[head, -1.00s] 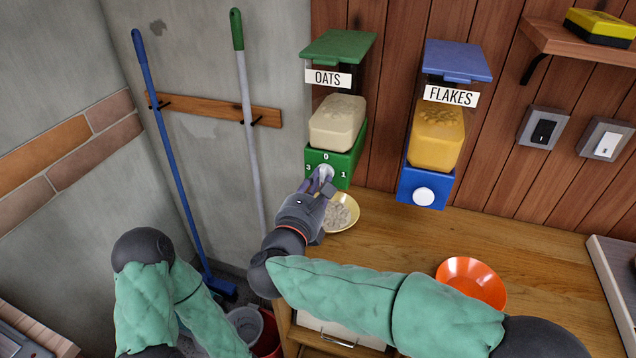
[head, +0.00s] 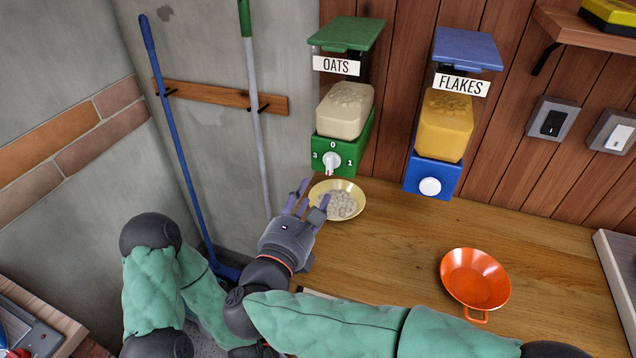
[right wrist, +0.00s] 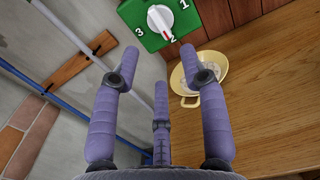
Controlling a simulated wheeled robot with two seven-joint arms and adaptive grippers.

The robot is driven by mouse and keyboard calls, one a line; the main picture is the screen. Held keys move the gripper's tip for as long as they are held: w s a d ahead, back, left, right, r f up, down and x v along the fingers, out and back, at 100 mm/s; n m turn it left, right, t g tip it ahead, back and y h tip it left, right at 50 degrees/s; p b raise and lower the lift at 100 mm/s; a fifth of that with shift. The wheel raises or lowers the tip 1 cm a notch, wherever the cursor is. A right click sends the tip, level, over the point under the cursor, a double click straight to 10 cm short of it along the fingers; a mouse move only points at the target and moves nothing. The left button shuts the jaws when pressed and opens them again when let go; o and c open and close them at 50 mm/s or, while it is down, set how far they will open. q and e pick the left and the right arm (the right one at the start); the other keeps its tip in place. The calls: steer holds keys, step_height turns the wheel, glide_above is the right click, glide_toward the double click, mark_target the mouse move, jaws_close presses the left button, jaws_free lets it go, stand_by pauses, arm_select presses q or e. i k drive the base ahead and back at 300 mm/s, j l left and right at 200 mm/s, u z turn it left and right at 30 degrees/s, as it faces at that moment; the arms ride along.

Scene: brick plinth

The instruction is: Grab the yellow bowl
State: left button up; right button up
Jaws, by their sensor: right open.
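The yellow bowl (head: 358,192) stands on the wooden counter below the green OATS dispenser (head: 340,155) and holds a heap of pale oats. In the right wrist view the bowl (right wrist: 222,66) shows at upper right, with a small handle toward me. My right gripper (head: 313,194) is open and empty, at the bowl's left and near side; its fingers spread in the right wrist view (right wrist: 149,58). One finger overlaps the bowl in both views, and I cannot tell whether it touches. My left arm shows at lower left, but its gripper is out of view.
The dispenser's white knob (right wrist: 160,18) has its red mark near 2. The blue FLAKES dispenser (head: 432,178) hangs to the right. An orange bowl (head: 505,284) stands on the counter (head: 400,240) at right.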

mark_target(348, 200)
steer(key=k+j, duration=0.25)
steer(key=k, duration=0.25)
steer(key=k+j, duration=0.2)
steer(key=k, duration=0.25)
